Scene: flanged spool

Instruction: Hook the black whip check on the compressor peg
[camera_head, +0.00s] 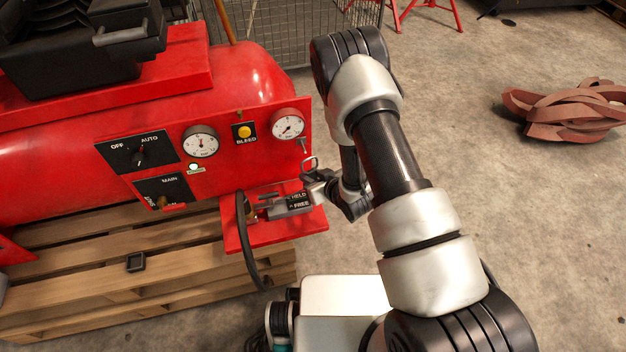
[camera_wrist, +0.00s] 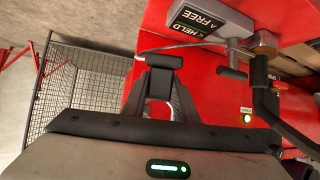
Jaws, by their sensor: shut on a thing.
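My gripper (camera_head: 318,186) is at the right end of the red compressor (camera_head: 255,85), just above its low red shelf. In the wrist view its fingers (camera_wrist: 161,92) are shut on a black T-shaped piece, which I take for the black whip check (camera_wrist: 163,62). A thin grey cable runs from this piece to the right. In the head view a small grey loop (camera_head: 308,163) stands up beside the gripper, below a small metal peg (camera_head: 303,145) under the right gauge. The loop and peg look apart, though their depth is hard to judge.
A grey block marked HELD and FREE (camera_head: 298,201) sits on the red shelf (camera_head: 290,232), also close by in the wrist view (camera_wrist: 197,28). A black hose (camera_head: 246,245) hangs from the shelf. A wooden pallet (camera_head: 60,290) lies below.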

